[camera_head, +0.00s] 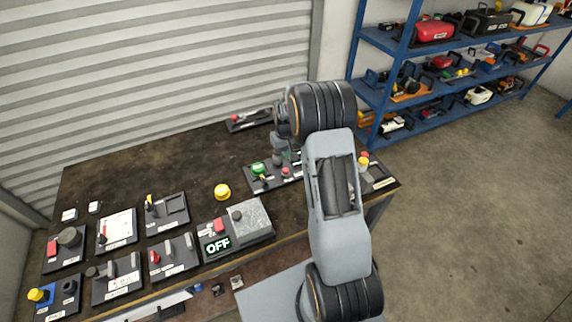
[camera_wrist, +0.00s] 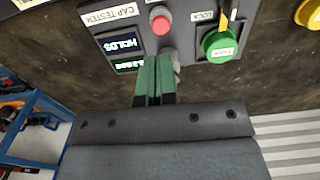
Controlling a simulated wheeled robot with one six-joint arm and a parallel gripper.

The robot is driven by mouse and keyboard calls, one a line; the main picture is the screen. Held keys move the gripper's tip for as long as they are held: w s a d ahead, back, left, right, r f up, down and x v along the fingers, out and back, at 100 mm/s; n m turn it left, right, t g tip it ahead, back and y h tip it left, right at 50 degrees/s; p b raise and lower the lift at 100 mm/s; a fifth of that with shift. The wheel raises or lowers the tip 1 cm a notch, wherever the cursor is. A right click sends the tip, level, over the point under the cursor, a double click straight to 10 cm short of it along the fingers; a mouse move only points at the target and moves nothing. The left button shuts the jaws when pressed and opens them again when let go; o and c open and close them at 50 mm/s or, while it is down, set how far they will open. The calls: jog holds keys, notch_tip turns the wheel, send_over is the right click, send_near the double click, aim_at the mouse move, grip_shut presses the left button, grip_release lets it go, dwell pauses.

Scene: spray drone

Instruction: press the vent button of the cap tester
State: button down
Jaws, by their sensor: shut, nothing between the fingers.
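The cap tester (camera_wrist: 95,30) is a dark panel with a "CAP TESTER" label in the wrist view. Its upper display (camera_wrist: 123,46) reads "HOLDS"; a lower display with green text is partly covered by my fingers. A red round button (camera_wrist: 160,20) stands on the panel beyond my fingertips, and also shows in the head view (camera_head: 286,171). I cannot read which control is marked vent. My gripper (camera_wrist: 155,62) is shut and empty, its green fingertips over the panel's near edge beside a grey round part (camera_wrist: 172,58) they partly hide. Contact cannot be told.
A green knob (camera_wrist: 218,43) with a yellow lever sits right of the red button. The table's back left (camera_head: 130,165) is clear. Blue shelves (camera_head: 365,95) stand behind.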

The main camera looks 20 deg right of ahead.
aim_at(286, 171)
jog(key=shift+f+p, duration=0.75)
jog(key=shift+f, duration=2.85)
notch_tip(286, 171, down, 2)
jog(key=shift+f+b, duration=0.1)
jog(key=shift+b, duration=1.1)
jog(key=shift+s+f, duration=0.15)
jog(key=shift+s, duration=0.25)
notch_tip(286, 171, up, 15)
jog(key=shift+w+r, duration=0.2)
jog(key=shift+w, duration=0.2)
